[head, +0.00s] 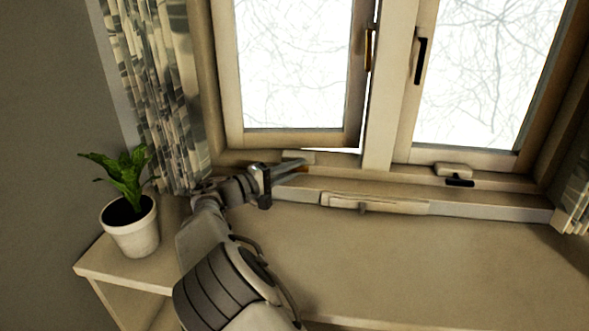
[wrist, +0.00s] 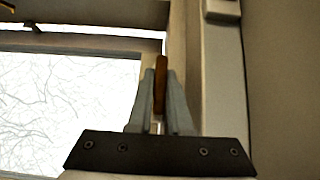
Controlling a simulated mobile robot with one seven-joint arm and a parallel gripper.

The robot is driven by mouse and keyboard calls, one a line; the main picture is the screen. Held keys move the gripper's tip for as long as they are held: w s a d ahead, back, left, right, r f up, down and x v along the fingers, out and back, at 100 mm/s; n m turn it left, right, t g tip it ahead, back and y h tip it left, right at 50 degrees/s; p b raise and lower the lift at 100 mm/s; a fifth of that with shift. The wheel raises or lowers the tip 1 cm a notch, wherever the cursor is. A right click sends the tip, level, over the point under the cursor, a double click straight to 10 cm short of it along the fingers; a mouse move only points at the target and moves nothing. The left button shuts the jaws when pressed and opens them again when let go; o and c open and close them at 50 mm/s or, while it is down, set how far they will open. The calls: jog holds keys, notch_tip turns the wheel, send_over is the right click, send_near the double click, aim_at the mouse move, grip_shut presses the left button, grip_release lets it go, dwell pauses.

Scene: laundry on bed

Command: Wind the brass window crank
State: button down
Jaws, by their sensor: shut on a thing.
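The brass crank handle (wrist: 161,78) stands between the two grey fingers of my gripper (wrist: 160,92) in the wrist view, and the fingers are shut on it. In the head view my gripper (head: 296,168) is at the sill under the left window sash (head: 240,139). Only a small brass bit of the crank (head: 303,170) shows at the fingertips there. A pale housing (head: 298,157) sits just behind it. The left sash stands slightly open, with a bright gap along its bottom and right edges.
A potted plant (head: 133,232) stands on the shelf left of my arm. A patterned curtain (head: 160,95) hangs behind it. The right sash (head: 470,155) has a black handle (head: 420,60) and a second crank with a black handle (head: 460,181). The surface at right (head: 430,265) is clear.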

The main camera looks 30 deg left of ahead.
jog(key=shift+w+d, duration=0.1)
jog(key=c, duration=0.8)
grip_release()
jog(key=shift+c, duration=0.2)
jog(key=shift+p+v, duration=0.55)
jog(key=shift+v, duration=3.25)
